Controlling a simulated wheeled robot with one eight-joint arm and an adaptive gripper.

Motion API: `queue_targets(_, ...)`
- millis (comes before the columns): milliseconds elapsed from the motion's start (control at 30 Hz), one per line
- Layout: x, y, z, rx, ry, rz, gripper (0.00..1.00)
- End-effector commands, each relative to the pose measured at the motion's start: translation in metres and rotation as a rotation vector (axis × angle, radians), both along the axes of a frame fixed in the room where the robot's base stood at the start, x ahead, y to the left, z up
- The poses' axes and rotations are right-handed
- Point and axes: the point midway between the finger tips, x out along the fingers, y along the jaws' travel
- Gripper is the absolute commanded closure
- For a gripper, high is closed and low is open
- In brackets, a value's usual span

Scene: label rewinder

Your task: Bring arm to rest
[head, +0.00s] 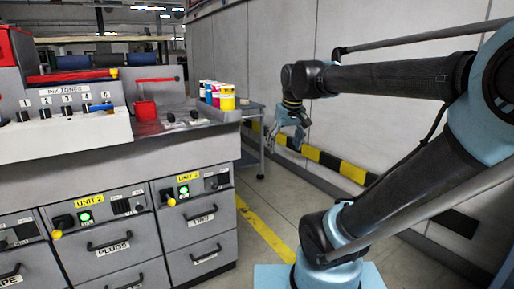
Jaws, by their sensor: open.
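My gripper (290,136) hangs at the far end of my arm (395,78), near the middle of the head view. It is pale blue and dark, points downward, and its fingers are apart with nothing visible between them. It is in the air in front of the wall, just right of a small side table (254,108). My arm comes in from the right edge, with its forearm stretched roughly level to the left.
A grey machine cabinet (120,160) with drawers and a console fills the left. Colored ink cans (227,98) stand on its right end. A pale wall (270,50) with a black and yellow striped barrier (330,160) runs behind my arm. Floor with a yellow line (262,225) lies between.

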Motion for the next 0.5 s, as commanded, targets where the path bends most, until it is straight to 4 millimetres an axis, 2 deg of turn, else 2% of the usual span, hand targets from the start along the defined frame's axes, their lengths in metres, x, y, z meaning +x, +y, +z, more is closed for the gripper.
queue_targets(33, -0.015, -0.016, -0.02, -0.004, 0.011, -0.034, 0.26)
queue_targets(200, -0.065, -0.055, -0.084, -0.013, 0.053, -0.13, 0.26)
queue_targets(400, -0.116, -0.082, -0.15, -0.019, 0.096, -0.223, 0.26)
queue_targets(500, -0.131, -0.091, -0.17, -0.02, 0.109, -0.251, 0.26)
